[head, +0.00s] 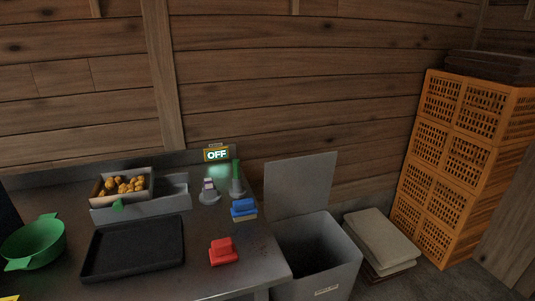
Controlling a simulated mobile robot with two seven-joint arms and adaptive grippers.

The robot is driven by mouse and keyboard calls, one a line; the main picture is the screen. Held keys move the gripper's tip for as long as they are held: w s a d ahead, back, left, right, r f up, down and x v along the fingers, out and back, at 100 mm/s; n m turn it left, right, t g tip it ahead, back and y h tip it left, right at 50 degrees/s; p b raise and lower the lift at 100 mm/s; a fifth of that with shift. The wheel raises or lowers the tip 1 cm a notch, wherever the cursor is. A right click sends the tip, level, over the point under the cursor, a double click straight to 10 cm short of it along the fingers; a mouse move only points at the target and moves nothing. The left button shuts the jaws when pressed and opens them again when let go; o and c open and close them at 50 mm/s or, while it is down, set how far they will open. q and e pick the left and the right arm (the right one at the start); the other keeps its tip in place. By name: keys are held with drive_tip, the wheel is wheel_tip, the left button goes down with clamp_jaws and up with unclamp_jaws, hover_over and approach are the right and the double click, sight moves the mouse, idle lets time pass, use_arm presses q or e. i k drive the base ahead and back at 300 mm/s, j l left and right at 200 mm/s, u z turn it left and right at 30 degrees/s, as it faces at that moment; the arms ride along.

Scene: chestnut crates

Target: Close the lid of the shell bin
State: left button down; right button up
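The shell bin (335,275) is a grey box on the floor, just right of the worktable. Its flat grey lid (301,185) stands up at the bin's far side, so the bin is open. The inside of the bin is dark and I cannot make out any contents. A small pale label is on its front wall. Neither of my grippers shows in the head view.
The worktable (215,278) holds a green bowl (35,242), a black tray (134,246), a box (121,172) of chestnuts, a red object (223,251) and a blue object (243,208). Folded sacks (380,238) and orange crates (462,150) stand right of the bin.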

sight(293, 186)
drive_tip(key=i+l+u, duration=0.15)
drive_tip(key=l, duration=0.15)
drive_tip(key=i+l+u, duration=0.15)
drive_tip(key=l+u, duration=0.15)
drive_tip(key=l, duration=0.25)
drive_tip(key=i+l+u, duration=0.1)
drive_tip(key=l, duration=0.4)
drive_tip(key=i+l+u, duration=0.1)
drive_tip(key=l, duration=0.4)
drive_tip(key=i+l, duration=0.1)
drive_tip(key=l, duration=0.35)
drive_tip(key=i+l, duration=0.1)
drive_tip(key=l, duration=0.4)
drive_tip(key=i+l+u, duration=0.1)
drive_tip(key=l, duration=0.85)
drive_tip(key=i, duration=0.05)
